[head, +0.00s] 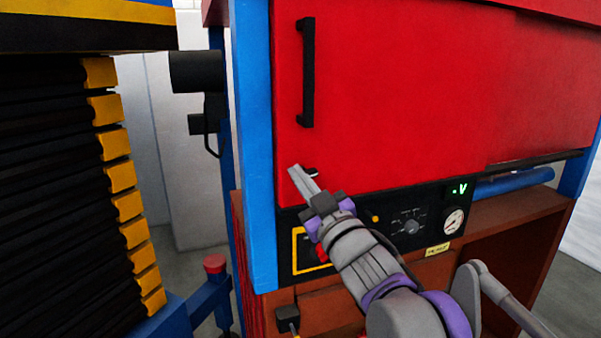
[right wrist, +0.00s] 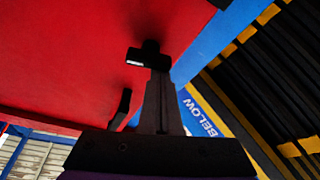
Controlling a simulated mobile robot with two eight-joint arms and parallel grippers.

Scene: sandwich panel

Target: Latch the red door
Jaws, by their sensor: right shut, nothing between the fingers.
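The red door (head: 400,90) is a large flat panel that looks closed against the blue post (head: 255,150). It has a black vertical bar handle (head: 308,75) near its left edge. A small dark latch piece (head: 311,171) with a light face sits low on the door, below the handle. My right gripper (head: 296,170) is shut and empty, its tips beside that latch piece. In the right wrist view the closed fingers (right wrist: 158,85) reach up to the black latch piece (right wrist: 143,57) and partly overlap it; contact cannot be told. My left gripper is out of view.
A control panel (head: 410,227) with a knob and gauge is below the door. A black bellows with yellow edges (head: 122,177) stands at the left. A red-topped post (head: 215,263) is low between them. An open brown shelf (head: 500,260) is at the lower right.

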